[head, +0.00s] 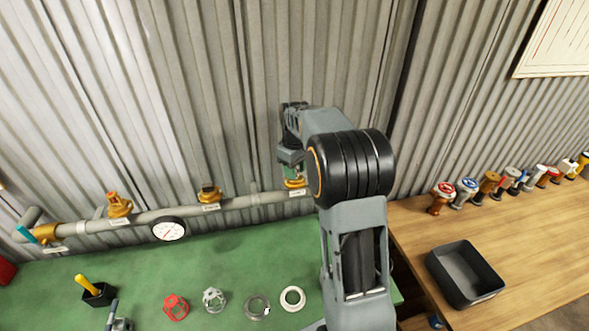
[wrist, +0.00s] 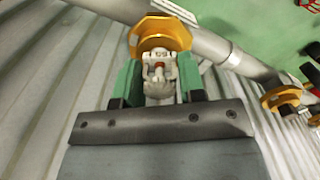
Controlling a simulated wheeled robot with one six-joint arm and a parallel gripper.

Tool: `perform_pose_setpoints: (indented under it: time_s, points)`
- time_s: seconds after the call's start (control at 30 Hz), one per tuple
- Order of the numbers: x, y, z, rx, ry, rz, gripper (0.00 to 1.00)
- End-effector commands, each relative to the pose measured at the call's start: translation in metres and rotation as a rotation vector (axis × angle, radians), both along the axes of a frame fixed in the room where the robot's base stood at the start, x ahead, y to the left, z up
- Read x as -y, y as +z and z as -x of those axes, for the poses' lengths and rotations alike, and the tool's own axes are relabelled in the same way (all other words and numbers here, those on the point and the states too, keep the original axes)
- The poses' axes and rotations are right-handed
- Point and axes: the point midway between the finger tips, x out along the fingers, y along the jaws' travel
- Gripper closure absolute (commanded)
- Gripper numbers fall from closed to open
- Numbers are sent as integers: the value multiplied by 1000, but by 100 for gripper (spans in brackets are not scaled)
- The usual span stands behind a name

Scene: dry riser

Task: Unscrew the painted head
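The painted head (wrist: 158,72) is a small whitish sprinkler head with a reddish spot at its middle. It sits at a brass fitting (wrist: 160,32) on the grey pipe (wrist: 207,45). My gripper (wrist: 160,75) has a green finger on each side of the head, and their inner faces look close against it. In the head view, my gripper (head: 293,172) is at the pipe's right part, at a brass fitting (head: 295,183). My arm hides part of that spot, and the head itself cannot be made out there.
The pipe also bears other brass fittings (head: 119,205) and a gauge (head: 168,229). Below, the green bench (head: 230,262) holds a red cage (head: 176,307), a grey cage (head: 214,300) and two rings (head: 292,298). At right, a wooden table (head: 410,225) bears a black tray (head: 464,274) and several sprinkler heads.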

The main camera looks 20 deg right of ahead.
Motion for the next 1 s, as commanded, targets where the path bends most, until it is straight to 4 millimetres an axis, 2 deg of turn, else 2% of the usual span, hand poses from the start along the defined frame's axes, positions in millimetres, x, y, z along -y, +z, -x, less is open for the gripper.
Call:
perform_pose_setpoints:
  time_s: [0.03,0.3,0.43,0.7,0.8,1.0]
  points:
    - [0,0,0,0,0,0,68]
    - [0,0,0,0,1,0,93]
    - [0,0,0,0,53,0,93]
    - [0,0,0,0,393,0,93]
    - [0,0,0,0,469,0,93]
    - [0,0,0,0,505,0,93]
